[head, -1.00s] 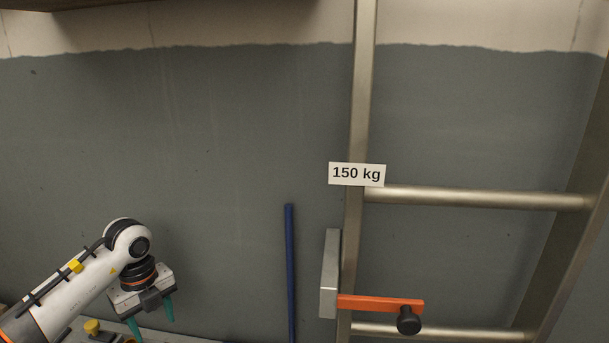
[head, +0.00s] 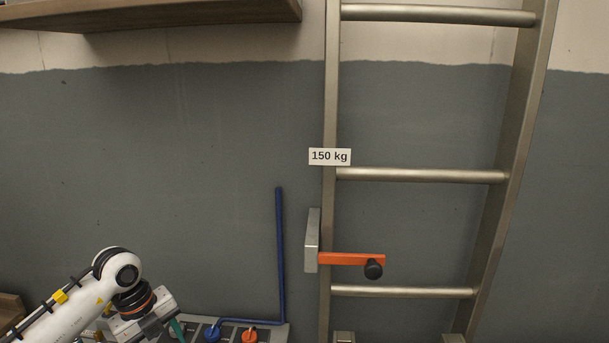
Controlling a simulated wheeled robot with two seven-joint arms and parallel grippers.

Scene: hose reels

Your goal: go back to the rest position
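My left gripper (head: 156,333) is at the lower left of the head view, at the end of my white arm, pointing down. One teal finger shows at the far right end of its grey body, set wide, so it looks open. The other finger is not clearly seen, and the fingertips are near the bottom edge of the picture. I see nothing held in it. My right gripper is not in view.
A bench panel with a blue knob (head: 212,333) and an orange knob (head: 249,335) lies beside the gripper. A blue pipe (head: 281,250) rises behind. A metal ladder (head: 329,110) with an orange latch arm (head: 350,259) stands right. A shelf (head: 150,14) hangs upper left.

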